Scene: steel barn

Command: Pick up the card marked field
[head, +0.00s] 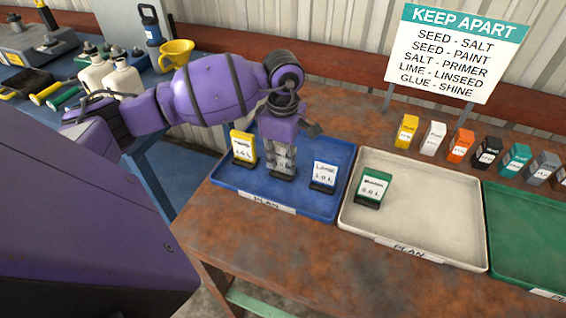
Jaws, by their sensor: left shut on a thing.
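My left gripper (282,168) reaches down into the blue tray (225,182) and is shut on a card whose dark base shows below the fingers. The fingers hide its label, so I cannot read it. A yellow-topped card (243,147) stands left of the gripper and a blue-and-white card (323,176) stands to its right, both in the blue tray. A green-topped card (373,188) stands in the cream tray (435,220). I cannot make out the word "field" on any card. My right gripper is not in view.
Several small coloured cards or boxes, from a yellow one (406,131) to a grey one (542,167), line the back. A "KEEP APART" sign (452,52) stands behind them. The green tray (530,240) looks empty. A yellow jug (176,55) and bottles (124,78) sit on the left bench.

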